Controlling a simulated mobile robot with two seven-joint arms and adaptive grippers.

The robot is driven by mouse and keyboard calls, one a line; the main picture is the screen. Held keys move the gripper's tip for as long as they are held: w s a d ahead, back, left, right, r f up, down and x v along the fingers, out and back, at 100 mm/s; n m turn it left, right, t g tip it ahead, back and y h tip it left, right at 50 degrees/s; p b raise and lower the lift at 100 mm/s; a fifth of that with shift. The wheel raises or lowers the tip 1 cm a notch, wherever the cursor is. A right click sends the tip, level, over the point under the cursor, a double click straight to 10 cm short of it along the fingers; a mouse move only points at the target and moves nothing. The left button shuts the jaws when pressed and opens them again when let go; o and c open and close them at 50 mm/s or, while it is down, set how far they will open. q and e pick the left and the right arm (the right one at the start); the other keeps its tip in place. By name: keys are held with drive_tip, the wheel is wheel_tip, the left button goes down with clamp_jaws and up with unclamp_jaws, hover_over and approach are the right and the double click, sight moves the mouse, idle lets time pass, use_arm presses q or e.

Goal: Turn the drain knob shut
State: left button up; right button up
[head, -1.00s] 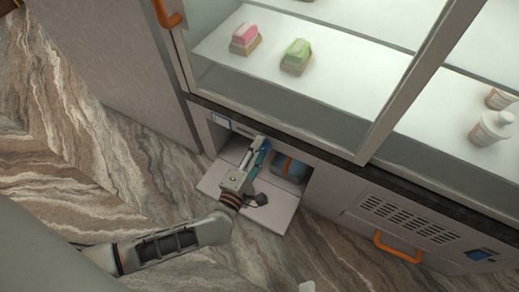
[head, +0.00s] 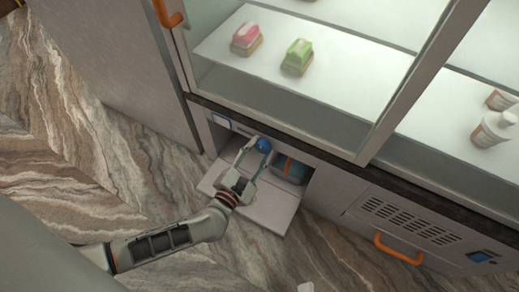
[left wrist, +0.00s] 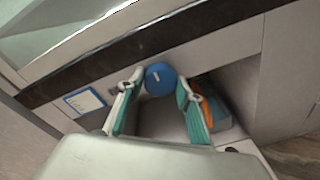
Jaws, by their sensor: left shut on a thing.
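The blue round drain knob (head: 264,145) sits at the top of the open compartment under the glass counter. In the left wrist view the knob (left wrist: 160,78) shows a short pale mark on its face. My left gripper (head: 257,144) reaches it from below, with one finger on each side, shut on the knob. In the left wrist view, the teal-padded fingers of the left gripper (left wrist: 160,84) flank the knob. The knob's back and any valve behind it are hidden. My right gripper is not in view.
A fold-down flap (head: 270,212) lies open below the compartment. A blue container with an orange band (head: 291,170) stands inside, right of the gripper. A label (head: 221,121) is left of the knob. An orange handle (head: 398,250) is at right. Glass and sweets are above.

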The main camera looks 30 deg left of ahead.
use_arm(q)
drive_tip(key=shift+w+r, duration=0.1)
drive_tip(key=shift+r, duration=0.05)
idle(0.3)
drive_tip(key=o, duration=1.1)
wheel_tip(320, 180, up, 10)
drive_tip(key=shift+f, duration=0.1)
